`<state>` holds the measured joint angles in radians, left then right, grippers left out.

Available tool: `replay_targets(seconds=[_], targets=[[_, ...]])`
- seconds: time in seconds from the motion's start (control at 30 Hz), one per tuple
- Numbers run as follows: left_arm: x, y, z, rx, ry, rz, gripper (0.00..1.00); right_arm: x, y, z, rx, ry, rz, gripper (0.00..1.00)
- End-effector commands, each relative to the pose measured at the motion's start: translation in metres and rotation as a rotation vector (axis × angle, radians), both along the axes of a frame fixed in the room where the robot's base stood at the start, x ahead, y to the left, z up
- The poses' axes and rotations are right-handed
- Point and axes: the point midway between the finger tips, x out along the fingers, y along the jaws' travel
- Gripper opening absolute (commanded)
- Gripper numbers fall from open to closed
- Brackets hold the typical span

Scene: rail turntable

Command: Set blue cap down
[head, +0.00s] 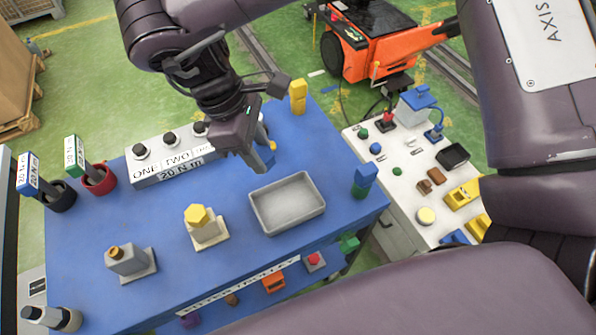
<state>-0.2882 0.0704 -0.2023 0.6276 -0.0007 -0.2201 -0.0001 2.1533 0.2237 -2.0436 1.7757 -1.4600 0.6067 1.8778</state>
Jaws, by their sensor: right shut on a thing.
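My right gripper (257,158) hangs over the blue table, behind the grey tray (288,204). The gripper hides part of the cap, and I cannot tell whether the cap touches the table. A second blue piece (366,173) sits on a green one near the table's right edge. My left gripper is out of view.
The tray is empty. A yellow cap (197,215) tops a grey block left of it. A bolted grey block (126,260) stands farther left. A labelled box (168,158) and a yellow piece (298,92) stand behind. Bare blue table lies between them.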

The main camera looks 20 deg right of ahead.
Motion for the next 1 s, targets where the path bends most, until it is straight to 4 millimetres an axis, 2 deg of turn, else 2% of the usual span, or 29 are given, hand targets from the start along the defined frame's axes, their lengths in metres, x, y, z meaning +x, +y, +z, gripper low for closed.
replay_targets(seconds=[0.17,0.4,0.63,0.73,0.83,1.0], targets=[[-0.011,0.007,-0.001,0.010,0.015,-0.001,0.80,-0.004,0.002,-0.016,-0.004,0.008,0.040,0.08],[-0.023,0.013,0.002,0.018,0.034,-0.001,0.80,-0.005,0.003,-0.078,-0.002,0.012,0.036,0.08],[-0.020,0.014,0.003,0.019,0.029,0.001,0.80,-0.005,0.003,-0.136,-0.003,0.008,0.034,0.08],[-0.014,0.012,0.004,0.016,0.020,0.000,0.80,-0.005,0.003,-0.152,-0.003,0.006,0.035,0.08],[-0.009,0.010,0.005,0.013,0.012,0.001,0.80,-0.004,0.003,-0.160,-0.003,0.004,0.035,0.08],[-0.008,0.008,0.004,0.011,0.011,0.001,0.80,-0.005,0.003,-0.180,-0.004,0.007,0.034,0.08]])
